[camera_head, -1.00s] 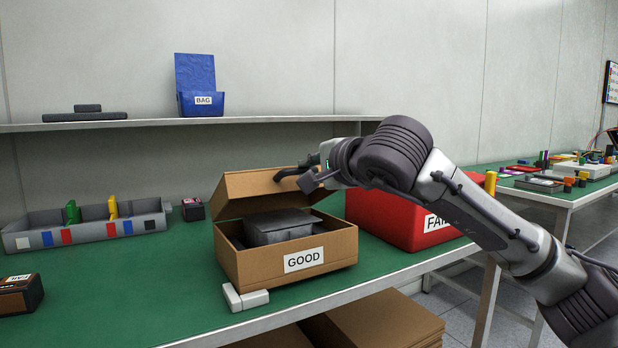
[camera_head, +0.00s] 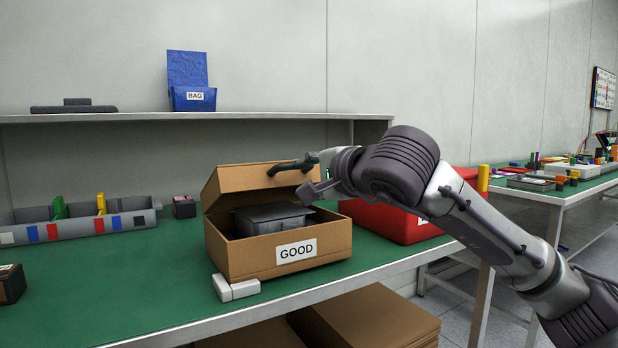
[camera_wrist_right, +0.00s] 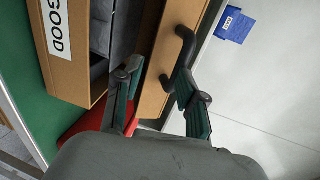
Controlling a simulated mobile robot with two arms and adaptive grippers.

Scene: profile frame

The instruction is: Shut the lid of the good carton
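The good carton (camera_head: 240,262) is a brown box with a GOOD label on the green bench. Its lid (camera_head: 235,180) stands partly raised at the back, tilted over a dark grey item (camera_head: 270,219) inside. My left gripper is not in view.
A red FAIL box (camera_head: 385,222) stands right of the carton, partly behind my right arm. A white block piece (camera_head: 236,289) lies at the carton's front left corner. A grey divided tray (camera_head: 75,228) is at the left. A shelf (camera_head: 240,115) with a blue bag bin (camera_head: 190,90) runs behind.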

